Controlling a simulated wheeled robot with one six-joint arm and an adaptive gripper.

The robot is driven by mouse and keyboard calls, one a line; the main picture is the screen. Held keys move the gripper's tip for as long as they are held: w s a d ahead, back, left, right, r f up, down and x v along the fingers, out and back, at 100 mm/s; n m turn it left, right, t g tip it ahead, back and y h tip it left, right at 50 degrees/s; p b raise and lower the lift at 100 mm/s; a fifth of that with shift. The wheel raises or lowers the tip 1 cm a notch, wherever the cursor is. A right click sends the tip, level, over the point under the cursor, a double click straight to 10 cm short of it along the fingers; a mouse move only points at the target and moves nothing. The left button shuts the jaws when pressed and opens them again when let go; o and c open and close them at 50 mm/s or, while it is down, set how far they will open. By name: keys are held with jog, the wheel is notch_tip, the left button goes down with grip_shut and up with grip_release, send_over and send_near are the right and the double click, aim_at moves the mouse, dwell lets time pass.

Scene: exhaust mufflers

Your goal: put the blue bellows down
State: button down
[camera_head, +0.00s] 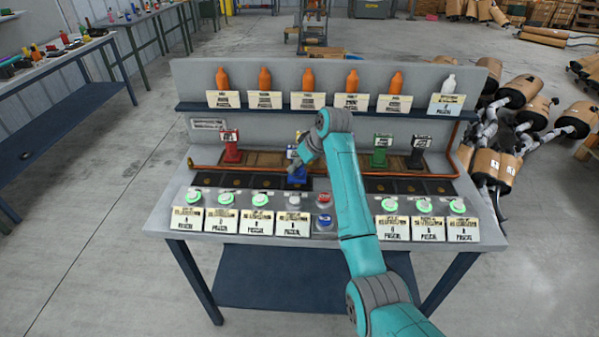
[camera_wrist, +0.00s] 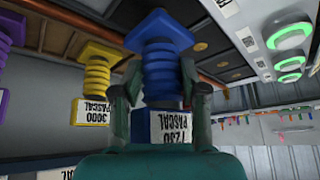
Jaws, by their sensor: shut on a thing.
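The blue bellows (camera_wrist: 160,60) has a wide square foot, a ribbed body and a white label reading PASCAL. In the wrist view, my gripper (camera_wrist: 158,95) is shut on it, with one finger on each side of the ribbed part. In the head view, the blue bellows (camera_head: 296,180) is at the front edge of the wooden strip, over the row of dark squares, and my gripper (camera_head: 298,158) is just above it, partly hidden by my arm. I cannot tell whether its foot touches the bench.
A red bellows (camera_head: 231,147), a green one (camera_head: 380,151) and a black one (camera_head: 417,153) stand along the copper pipe. Yellow (camera_wrist: 97,75) and purple (camera_wrist: 4,45) bellows show in the wrist view. Round lit buttons (camera_head: 260,199) line the front. Orange bottles (camera_head: 308,79) stand on the shelf.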

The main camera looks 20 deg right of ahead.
jog(key=shift+f, duration=1.35)
jog(key=c, duration=0.6)
grip_release()
jog(key=shift+f, duration=0.15)
jog(key=v, duration=1.2)
